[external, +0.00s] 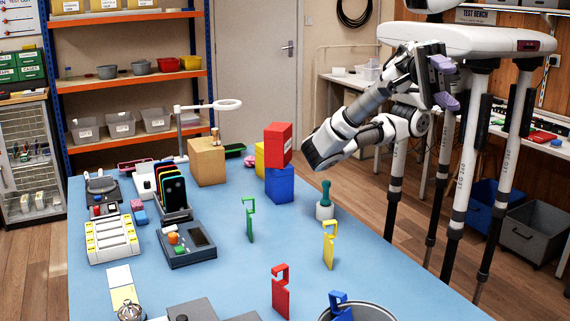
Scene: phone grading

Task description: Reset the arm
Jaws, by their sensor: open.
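My arm comes in from the right and is folded at the table's far right side, with its elbow bent out to the left over the table. My gripper (445,83) is held high at the right, in front of the white beam of the frame. Its two purple finger pads stand apart, one above the other, with nothing seen between them. It is clear of the table and touches none of the objects there.
The blue table (215,285) holds a rack of phones (174,190), a red box (278,144) on a blue box (280,185), a green-handled stamp (325,200) and several upright coloured tags (280,292). A metal bowl (378,308) is at the front. The table's middle is fairly clear.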

